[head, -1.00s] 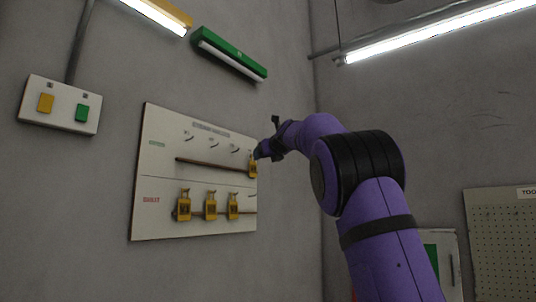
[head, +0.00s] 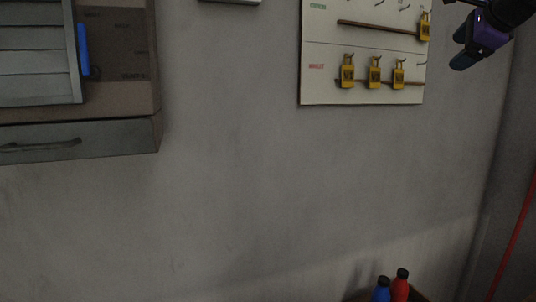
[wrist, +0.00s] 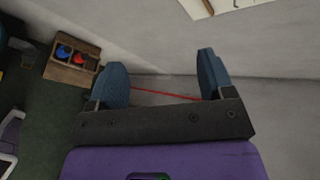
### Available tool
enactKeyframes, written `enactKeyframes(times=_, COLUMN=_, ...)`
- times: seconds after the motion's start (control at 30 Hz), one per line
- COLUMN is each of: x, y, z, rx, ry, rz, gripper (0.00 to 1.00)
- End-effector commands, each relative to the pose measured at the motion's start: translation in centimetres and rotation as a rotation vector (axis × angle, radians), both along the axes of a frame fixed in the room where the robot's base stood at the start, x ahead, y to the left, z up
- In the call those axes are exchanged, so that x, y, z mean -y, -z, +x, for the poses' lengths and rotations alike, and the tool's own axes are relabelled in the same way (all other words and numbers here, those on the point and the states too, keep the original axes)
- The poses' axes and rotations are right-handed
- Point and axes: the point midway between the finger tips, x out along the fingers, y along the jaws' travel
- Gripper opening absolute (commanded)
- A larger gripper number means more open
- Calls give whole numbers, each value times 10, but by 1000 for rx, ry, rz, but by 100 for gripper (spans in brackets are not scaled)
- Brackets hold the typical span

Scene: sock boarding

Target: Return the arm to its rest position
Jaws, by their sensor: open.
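My gripper (head: 462,45) is at the upper right of the head view, to the right of the lock board and apart from it. In the wrist view my gripper (wrist: 163,80) has its two blue fingers spread wide with nothing between them. The white lock board (head: 320,85) is on the wall. A yellow padlock (head: 425,26) hangs at the right end of its upper row. In the lower row hang a left padlock (head: 347,76), a middle padlock (head: 374,75) and a right padlock (head: 399,74).
A grey cabinet (head: 75,140) with a blue handle is on the left wall. A blue bottle (head: 382,290) and a red bottle (head: 400,284) stand low at the right. The wrist view shows a wooden box (wrist: 72,76) on the floor side. The wall between is bare.

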Motion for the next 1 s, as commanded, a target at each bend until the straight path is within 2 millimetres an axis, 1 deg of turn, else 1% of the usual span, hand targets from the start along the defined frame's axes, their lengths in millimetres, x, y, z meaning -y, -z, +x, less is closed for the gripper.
enactKeyframes(times=0.03, x=-14, y=17, z=-23, rx=-31, ry=-78, rz=-90, gripper=75)
enactKeyframes(times=0.17, x=-48, y=65, z=-76, rx=-111, ry=-309, rz=-354, gripper=75)
enactKeyframes(times=0.2, x=-58, y=80, z=-93, rx=-132, ry=-383, rz=-434, gripper=75)
enactKeyframes(times=0.27, x=-73, y=104, z=-120, rx=-164, ry=-499, rz=-558, gripper=75)
enactKeyframes(times=0.3, x=-82, y=120, z=-137, rx=-181, ry=-579, rz=-640, gripper=75)
enactKeyframes(times=0.37, x=-95, y=145, z=-164, rx=-209, ry=-701, rz=-764, gripper=75)
enactKeyframes(times=0.4, x=-102, y=162, z=-182, rx=-225, ry=-784, rz=-845, gripper=75)
enactKeyframes(times=0.43, x=-107, y=175, z=-196, rx=-238, ry=-847, rz=-905, gripper=75)
enactKeyframes(times=0.5, x=-117, y=204, z=-225, rx=-265, ry=-986, rz=-1037, gripper=75)
enactKeyframes(times=0.6, x=-125, y=240, z=-260, rx=-296, ry=-1158, rz=-1191, gripper=75)
enactKeyframes(times=0.7, x=-128, y=266, z=-285, rx=-321, ry=-1288, rz=-1298, gripper=75)
enactKeyframes(times=0.8, x=-130, y=280, z=-298, rx=-334, ry=-1363, rz=-1358, gripper=75)
enactKeyframes(times=0.9, x=-130, y=286, z=-303, rx=-340, ry=-1394, rz=-1381, gripper=75)
enactKeyframes(times=1.0, x=-130, y=286, z=-303, rx=-340, ry=-1396, rz=-1383, gripper=75)
